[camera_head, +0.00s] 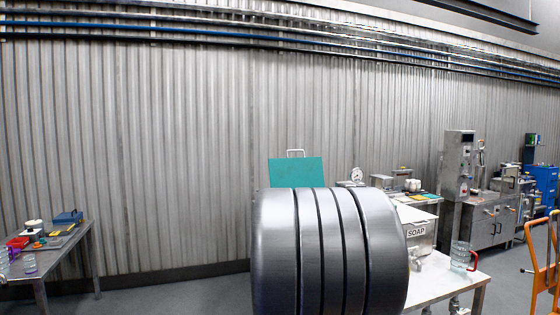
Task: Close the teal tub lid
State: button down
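The teal lid (297,173) shows in the head view near the middle, as a flat panel standing upright. A thin pale handle (295,152) sticks up from its top edge. The lid stands open. A large grey grooved rounded form close to the camera hides the lower part of the lid and whatever is below it. The body of the tub cannot be made out. My gripper is not in view.
A box marked SOAP (418,232) and a clear jug with a red handle (461,256) stand on a pale table (440,284) at right. A cluttered metal table (72,248) stands left. An orange trolley (545,262) is far right. Floor between left table and centre is clear.

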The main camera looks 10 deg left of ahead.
aim_at(303, 173)
jog(key=i+j+u, duration=0.1)
jog(key=i+u, duration=0.25)
jog(key=i+j+u, duration=0.1)
jog(key=u, duration=0.3)
jog(key=i, duration=1.7)
jog(key=i+z, duration=0.1)
jog(key=i, duration=0.7)
jog(key=i+j+z, duration=0.1)
jog(key=i, duration=0.7)
jog(key=i+z, duration=0.1)
jog(key=z, duration=0.25)
jog(key=i+j+z, duration=0.1)
jog(key=z, duration=0.2)
